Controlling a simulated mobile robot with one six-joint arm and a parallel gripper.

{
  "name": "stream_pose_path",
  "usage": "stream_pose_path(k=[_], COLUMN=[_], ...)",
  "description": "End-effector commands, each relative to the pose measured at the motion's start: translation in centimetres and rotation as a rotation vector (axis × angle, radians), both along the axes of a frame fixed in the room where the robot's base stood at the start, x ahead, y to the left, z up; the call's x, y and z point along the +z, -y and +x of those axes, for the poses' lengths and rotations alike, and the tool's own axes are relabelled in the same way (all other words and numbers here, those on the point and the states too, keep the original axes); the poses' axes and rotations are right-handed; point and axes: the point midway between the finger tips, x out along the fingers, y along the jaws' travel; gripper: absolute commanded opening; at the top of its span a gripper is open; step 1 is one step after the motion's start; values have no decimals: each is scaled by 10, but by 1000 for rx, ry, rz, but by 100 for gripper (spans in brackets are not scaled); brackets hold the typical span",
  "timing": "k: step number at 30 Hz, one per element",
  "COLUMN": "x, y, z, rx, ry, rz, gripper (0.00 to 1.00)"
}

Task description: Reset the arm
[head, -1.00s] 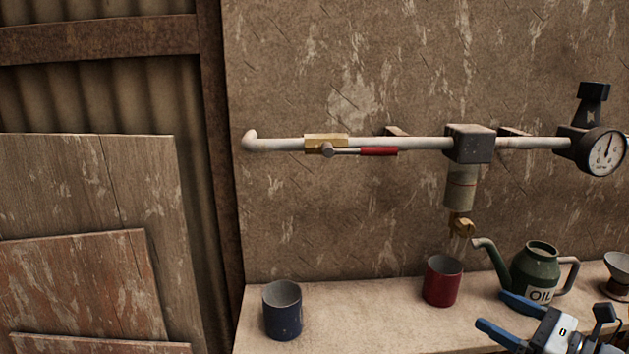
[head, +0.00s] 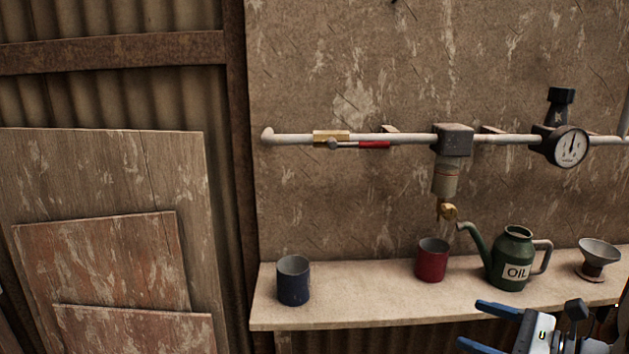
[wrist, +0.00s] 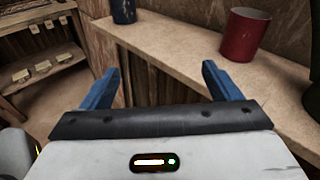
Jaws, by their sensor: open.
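My gripper (head: 489,326) shows at the lower right of the head view, in front of the shelf's front edge. Its two blue fingers are apart and nothing is between them. In the wrist view my gripper (wrist: 160,85) is also open and empty, with the shelf (wrist: 170,45) beyond the fingers. A red cup (wrist: 244,34) stands on that shelf beyond the right finger, apart from it. The bottom of a blue cup (wrist: 123,10) shows beyond the left finger.
The shelf (head: 350,304) also holds a green oil can (head: 512,250) and a funnel (head: 597,255). Above it run a pipe with a red-handled valve (head: 374,144) and a gauge (head: 571,147). Wooden boards (head: 100,250) lean at the left. A side bench (wrist: 40,60) shows in the wrist view.

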Motion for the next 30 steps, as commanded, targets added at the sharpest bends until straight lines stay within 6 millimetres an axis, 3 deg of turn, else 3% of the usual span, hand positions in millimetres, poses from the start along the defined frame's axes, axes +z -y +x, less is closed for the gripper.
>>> stream_pose_path(k=[8,16,22,30], x=[9,19,39,76], y=[-69,-137,-150,-147], z=[-16,-65,-97,-99], rx=[273,762,1185,1547], ry=[-21,74,302,645], rz=[-269,-777,-1255,-1713], gripper=[84,84,84,84])
